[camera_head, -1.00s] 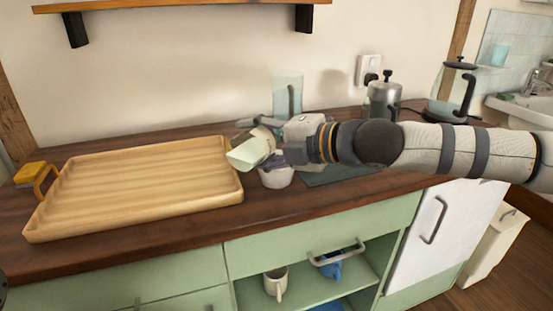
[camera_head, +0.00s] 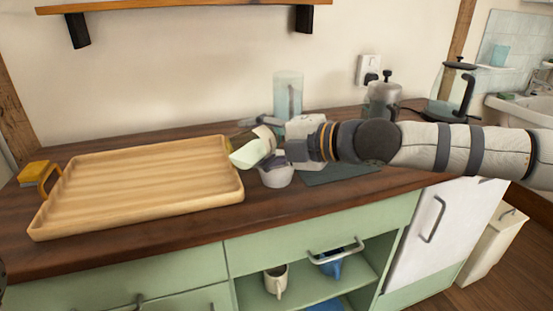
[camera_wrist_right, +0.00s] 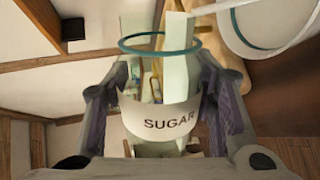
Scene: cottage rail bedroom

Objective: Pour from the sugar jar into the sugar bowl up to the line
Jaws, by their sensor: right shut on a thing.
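My right gripper (camera_wrist_right: 160,110) is shut on the sugar jar, a pale, see-through jar with a white band reading "SUGAR" (camera_wrist_right: 165,122) and a teal ring. In the head view the jar (camera_head: 246,154) is tipped well over, just above and left of the white sugar bowl (camera_head: 275,177). The bowl stands on the counter, partly hidden by the jar and gripper. In the wrist view a white round vessel with a teal line (camera_wrist_right: 262,45), seemingly the bowl, is at the upper right. Its sugar level cannot be made out. My left gripper is not in view.
A clear glass cylinder (camera_head: 288,92) stands behind the bowl. A dark mat (camera_head: 340,173), a metal pot (camera_head: 383,100) and a kettle (camera_head: 455,90) are to the right.

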